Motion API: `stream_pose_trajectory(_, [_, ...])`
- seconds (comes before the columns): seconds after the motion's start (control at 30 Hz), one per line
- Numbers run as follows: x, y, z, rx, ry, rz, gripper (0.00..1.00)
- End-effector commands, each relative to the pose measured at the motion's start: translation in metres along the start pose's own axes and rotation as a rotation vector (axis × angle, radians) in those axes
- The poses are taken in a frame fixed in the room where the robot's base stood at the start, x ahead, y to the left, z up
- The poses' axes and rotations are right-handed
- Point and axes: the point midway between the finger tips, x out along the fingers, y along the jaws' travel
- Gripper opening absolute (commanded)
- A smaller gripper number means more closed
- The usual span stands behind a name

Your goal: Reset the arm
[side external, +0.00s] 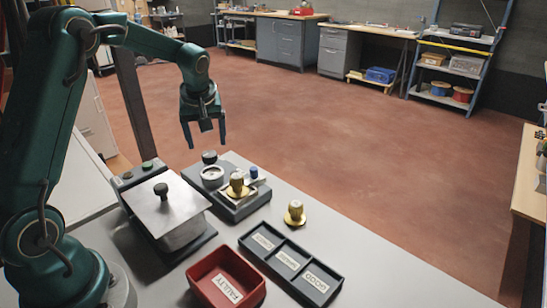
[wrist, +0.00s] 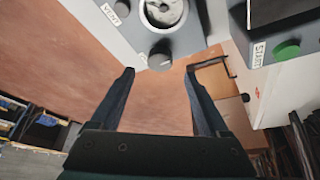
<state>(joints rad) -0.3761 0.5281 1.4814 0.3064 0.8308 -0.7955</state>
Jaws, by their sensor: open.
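My gripper (side external: 205,140) hangs in the air above the far end of the table, over the far edge of the grey test device (side external: 232,203). In the wrist view my gripper (wrist: 160,72) shows two dark fingers spread apart with nothing between them. The device carries a round gauge (side external: 212,176), a black knob (side external: 209,156) and a brass part (side external: 237,184) with a blue knob beside it. In the wrist view the black knob (wrist: 160,56) lies just ahead of the fingertips.
A lidded metal box (side external: 168,213) stands left of the device. A second brass part (side external: 295,213) stands on the table. A red tray (side external: 201,279) labelled FAULTY and a dark three-compartment tray (side external: 247,245) lie near the front. The table's right front (side external: 385,268) is clear.

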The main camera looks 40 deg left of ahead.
Motion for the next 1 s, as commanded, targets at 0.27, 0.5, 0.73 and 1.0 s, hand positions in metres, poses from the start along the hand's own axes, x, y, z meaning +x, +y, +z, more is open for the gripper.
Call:
stream_pose_trajectory(0.27, [-0.001, 0.001, 0.0, 0.002, 0.0, 0.001, 0.79])
stream_pose_trajectory(0.5, [-0.05, 0.018, -0.003, 0.03, 0.083, 0.088, 0.79])
stream_pose_trajectory(0.73, [-0.125, 0.021, 0.037, 0.145, 0.133, 0.217, 0.79])
stream_pose_trajectory(1.0, [-0.176, -0.005, 0.108, 0.382, 0.153, 0.342, 0.79])
